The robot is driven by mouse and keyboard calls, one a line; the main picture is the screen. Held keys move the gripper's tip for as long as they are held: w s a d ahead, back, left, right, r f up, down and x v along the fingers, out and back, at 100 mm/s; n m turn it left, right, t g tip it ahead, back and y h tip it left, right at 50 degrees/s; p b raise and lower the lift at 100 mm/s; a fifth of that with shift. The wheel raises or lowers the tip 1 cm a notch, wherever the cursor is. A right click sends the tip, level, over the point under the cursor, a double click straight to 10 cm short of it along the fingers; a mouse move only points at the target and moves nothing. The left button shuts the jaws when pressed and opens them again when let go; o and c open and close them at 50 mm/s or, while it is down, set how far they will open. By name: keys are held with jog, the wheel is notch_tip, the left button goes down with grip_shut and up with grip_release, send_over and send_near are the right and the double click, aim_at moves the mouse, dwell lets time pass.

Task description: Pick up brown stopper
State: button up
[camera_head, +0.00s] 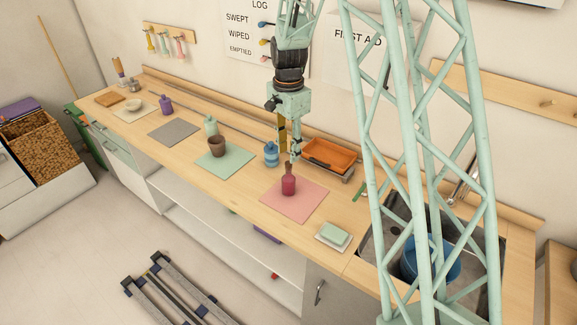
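A dark red bottle (289,186) stands upright on a pink mat (312,198). At the bottle's top is a small brownish part (289,168) that looks like the brown stopper, seated in or on the neck. My gripper (294,156) points straight down just above the bottle, its fingertips close to the stopper. The fingers are small in this view, so I cannot tell whether they touch the stopper or are open or shut.
An orange tray (329,154) stands behind the bottle to the right. A soap dish (333,237) is at the front right, beside the sink with a blue bucket (432,261). A blue bottle (271,154) and a brown cup (216,146) stand to the left.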

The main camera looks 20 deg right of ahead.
aim_at(288, 162)
jog(key=shift+f, duration=0.1)
dwell(0.3)
jog(key=shift+w+f, duration=0.1)
jog(key=shift+f, duration=2.4)
jog(key=c, duration=0.7)
